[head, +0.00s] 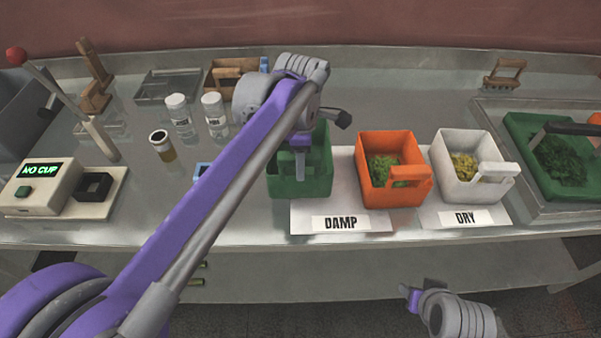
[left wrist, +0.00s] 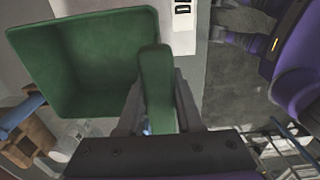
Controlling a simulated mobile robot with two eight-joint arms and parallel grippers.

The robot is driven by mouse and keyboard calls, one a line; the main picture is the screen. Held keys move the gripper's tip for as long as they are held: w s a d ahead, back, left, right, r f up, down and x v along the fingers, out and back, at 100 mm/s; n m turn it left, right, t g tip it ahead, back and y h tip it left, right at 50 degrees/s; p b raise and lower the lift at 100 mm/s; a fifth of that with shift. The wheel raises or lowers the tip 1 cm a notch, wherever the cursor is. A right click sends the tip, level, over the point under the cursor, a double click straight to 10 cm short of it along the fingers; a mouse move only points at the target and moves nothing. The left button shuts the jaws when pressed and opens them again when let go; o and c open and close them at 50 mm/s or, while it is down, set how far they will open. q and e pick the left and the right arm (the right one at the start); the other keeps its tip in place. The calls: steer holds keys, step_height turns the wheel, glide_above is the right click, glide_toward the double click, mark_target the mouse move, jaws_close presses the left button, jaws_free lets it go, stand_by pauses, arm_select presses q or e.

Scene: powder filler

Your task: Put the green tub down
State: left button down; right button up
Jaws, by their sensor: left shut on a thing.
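The green tub (head: 290,185) is at the left end of the DAMP mat (head: 310,214), partly hidden behind my left arm in the head view. In the left wrist view the tub (left wrist: 85,60) looks empty, and its handle (left wrist: 156,85) is between the fingers of my left gripper (left wrist: 158,110). My left gripper (head: 300,160) is shut on that handle. The tub looks upright; I cannot tell whether its base touches the mat. My right gripper (head: 412,298) is low in front of the bench, away from the tubs; its jaws are too small to read.
An orange tub (head: 376,188) with green powder stands close on the right. A white tub (head: 455,185) stands on the DRY mat (head: 490,214). Several jars, one being a white-capped jar (head: 214,115), stand left of the arm. A NO CUP device (head: 45,190) is far left.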

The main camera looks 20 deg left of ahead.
arm_select(q)
steer(key=shift+w+f, duration=0.1)
steer(key=shift+f, duration=1.75)
steer(key=shift+f, duration=0.2)
steer(key=c, duration=0.6)
jaws_free()
steer(key=shift+r, duration=0.15)
step_height(320, 180, up, 12)
steer(key=shift+r+p, duration=0.1)
steer(key=shift+p, duration=0.3)
